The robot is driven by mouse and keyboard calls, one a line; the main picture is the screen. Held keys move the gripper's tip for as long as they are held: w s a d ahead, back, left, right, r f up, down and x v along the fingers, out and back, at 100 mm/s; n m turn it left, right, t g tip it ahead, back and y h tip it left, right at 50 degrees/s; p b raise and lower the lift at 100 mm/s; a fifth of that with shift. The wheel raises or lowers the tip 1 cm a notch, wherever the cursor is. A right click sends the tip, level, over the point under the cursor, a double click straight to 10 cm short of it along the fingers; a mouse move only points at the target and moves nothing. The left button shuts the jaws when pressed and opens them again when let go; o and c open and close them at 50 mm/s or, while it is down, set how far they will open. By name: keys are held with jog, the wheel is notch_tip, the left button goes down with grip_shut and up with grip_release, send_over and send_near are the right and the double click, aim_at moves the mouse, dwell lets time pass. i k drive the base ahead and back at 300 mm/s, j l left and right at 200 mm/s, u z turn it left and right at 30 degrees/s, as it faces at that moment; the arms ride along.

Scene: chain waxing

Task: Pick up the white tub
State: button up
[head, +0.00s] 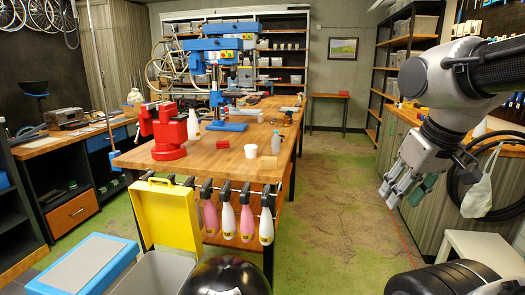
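A small white tub (251,151) stands upright on the wooden workbench, near its front edge and right of the red vise. A clear bottle (276,143) stands just to its right. My gripper (392,194) hangs at the right of the head view, pointing down over the floor and in front of the right-hand cabinets. It is well away from the tub, on the far side of the aisle. Its fingers look apart, and I see nothing held between them. The tub is in plain view, with nothing in front of it.
A red vise (168,132) and a blue drill press (220,75) stand on the workbench (211,161). Pink and white bottles (228,214) hang along the bench front. The green floor (335,190) right of the bench is clear.

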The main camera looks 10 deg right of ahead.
aim_at(250, 150)
jog(key=i+l, duration=0.1)
jog(key=l, duration=0.3)
jog(key=i+l+u, duration=0.1)
jog(key=l, duration=0.7)
jog(key=i+l+u, duration=0.15)
jog(key=i, duration=0.35)
jog(key=i+l+u, duration=0.1)
jog(key=i+l, duration=0.25)
jog(key=i+l+u, duration=0.45)
jog(key=i+l, duration=0.15)
jog(key=i+l+u, duration=0.3)
jog(key=l+u, duration=0.25)
jog(key=i+l+u, duration=0.15)
jog(key=l+u, duration=0.15)
jog(key=l, duration=0.2)
